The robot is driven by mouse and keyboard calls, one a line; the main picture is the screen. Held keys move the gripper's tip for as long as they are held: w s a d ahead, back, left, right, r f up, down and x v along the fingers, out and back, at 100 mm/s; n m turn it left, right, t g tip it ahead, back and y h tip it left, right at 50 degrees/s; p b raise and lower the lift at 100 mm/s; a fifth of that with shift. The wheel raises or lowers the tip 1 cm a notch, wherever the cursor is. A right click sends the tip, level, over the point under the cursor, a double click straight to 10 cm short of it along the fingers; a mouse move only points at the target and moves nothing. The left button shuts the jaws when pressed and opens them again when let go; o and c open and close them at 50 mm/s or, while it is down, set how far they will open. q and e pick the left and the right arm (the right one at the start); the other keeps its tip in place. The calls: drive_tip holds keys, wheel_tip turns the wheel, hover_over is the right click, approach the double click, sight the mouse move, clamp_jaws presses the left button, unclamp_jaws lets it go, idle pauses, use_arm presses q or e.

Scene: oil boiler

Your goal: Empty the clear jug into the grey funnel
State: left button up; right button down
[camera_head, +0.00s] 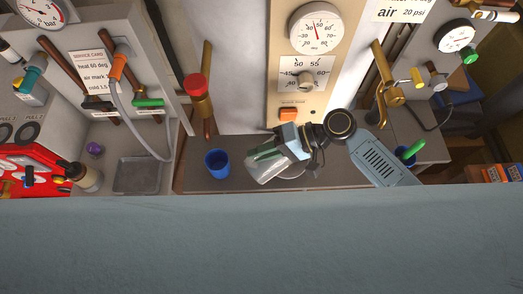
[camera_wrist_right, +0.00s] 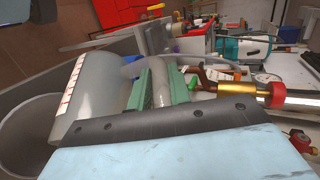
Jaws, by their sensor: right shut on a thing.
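The clear jug (camera_head: 266,168) is in my right gripper (camera_head: 294,143), over the dark counter in the middle of the head view, and looks tilted there. In the right wrist view the green finger pads (camera_wrist_right: 163,88) are shut on the jug's handle, and the jug's wall (camera_wrist_right: 82,100) with its marked strip is to their left. A round grey rim (camera_wrist_right: 28,130) shows at the lower left of that view; I cannot tell whether it belongs to the grey funnel. The jug's contents cannot be made out. My left gripper is not in view.
A blue cup (camera_head: 217,164) stands on the counter left of the jug. A red-topped brass fitting (camera_head: 197,95) is above it. A gauge panel (camera_head: 302,75) rises behind. A grey tray (camera_head: 137,176) lies farther left. A broad pale-blue surface (camera_head: 260,245) fills the bottom.

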idle(0.3)
drive_tip(key=shift+w+d+y+b, duration=0.15)
drive_tip(key=shift+d+y+b, duration=0.15)
drive_tip(key=shift+b, duration=0.35)
drive_tip(key=shift+r, duration=0.1)
drive_tip(key=shift+w+d+b, duration=0.1)
drive_tip(key=shift+b, duration=0.25)
idle(1.6)
drive_tip(key=shift+d+b, duration=0.1)
drive_tip(key=shift+b, duration=0.2)
drive_tip(key=shift+w+d+y+b, duration=0.15)
drive_tip(key=shift+d+y+b, duration=0.05)
drive_tip(key=shift+y+b, duration=0.2)
drive_tip(key=shift+f+m, duration=0.2)
drive_tip(key=shift+m, duration=0.1)
idle(0.8)
